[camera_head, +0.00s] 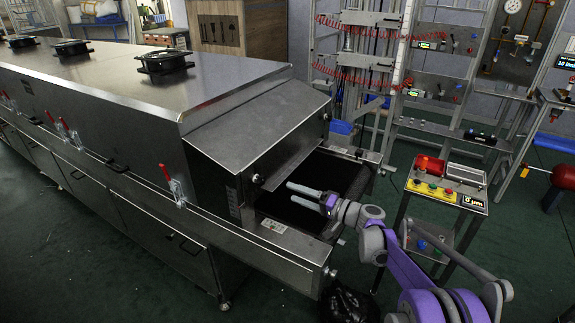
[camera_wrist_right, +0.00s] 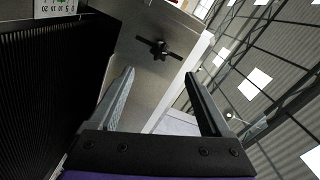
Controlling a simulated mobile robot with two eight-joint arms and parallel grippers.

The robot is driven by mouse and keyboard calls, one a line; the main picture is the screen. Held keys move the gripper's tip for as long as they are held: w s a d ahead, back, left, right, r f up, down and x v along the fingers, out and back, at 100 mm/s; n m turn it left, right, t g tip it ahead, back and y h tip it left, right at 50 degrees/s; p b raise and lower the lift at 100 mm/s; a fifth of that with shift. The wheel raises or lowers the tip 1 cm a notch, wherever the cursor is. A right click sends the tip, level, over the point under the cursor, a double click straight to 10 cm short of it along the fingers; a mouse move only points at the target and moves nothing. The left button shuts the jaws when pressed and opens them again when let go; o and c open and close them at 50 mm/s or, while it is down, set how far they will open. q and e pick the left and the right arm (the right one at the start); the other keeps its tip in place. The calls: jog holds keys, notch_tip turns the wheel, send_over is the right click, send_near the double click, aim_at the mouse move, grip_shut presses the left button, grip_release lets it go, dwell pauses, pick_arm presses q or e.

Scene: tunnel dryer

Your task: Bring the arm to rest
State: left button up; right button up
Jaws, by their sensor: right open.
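My right gripper (camera_head: 303,195) is open and empty in the head view, its two grey fingers pointing left over the dark belt (camera_head: 325,172) at the mouth of the tunnel dryer (camera_head: 120,100). My purple and grey right arm comes in from the lower right. In the right wrist view the two fingers (camera_wrist_right: 160,95) stand wide apart with nothing between them. Beyond them is a metal panel with a black knob (camera_wrist_right: 158,48). My left gripper is in neither view.
A small stand (camera_head: 447,186) with a red and yellow device is to the right of the gripper. A black bag (camera_head: 348,302) lies on the floor below the dryer's end. Metal racks (camera_head: 440,85) with red coiled hoses stand behind. Green floor shows between the stand and the racks.

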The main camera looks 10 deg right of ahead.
jog(key=s+a+r+n+g+h+p, duration=0.1)
jog(key=s+a+g+h+p, duration=0.15)
jog(key=s, duration=0.65)
jog(key=s+a+r+n+g+h+p, duration=0.1)
jog(key=s+g+h, duration=0.15)
jog(key=s, duration=0.75)
jog(key=s+d+f+h+p, duration=0.1)
jog(key=s+d+f+h, duration=0.1)
jog(key=s, duration=0.5)
jog(key=s+d+f+h+p, duration=0.1)
jog(key=s+d+h, duration=0.3)
jog(key=s, duration=0.4)
jog(key=s+d+f+n+h+p, duration=0.1)
jog(key=s+d+f+h, duration=0.1)
jog(key=s+d, duration=0.3)
jog(key=s+h, duration=0.1)
jog(key=s, duration=0.2)
jog(key=shift+f+h, duration=0.3)
jog(key=shift+f, duration=0.05)
jog(key=shift+s+d, duration=0.1)
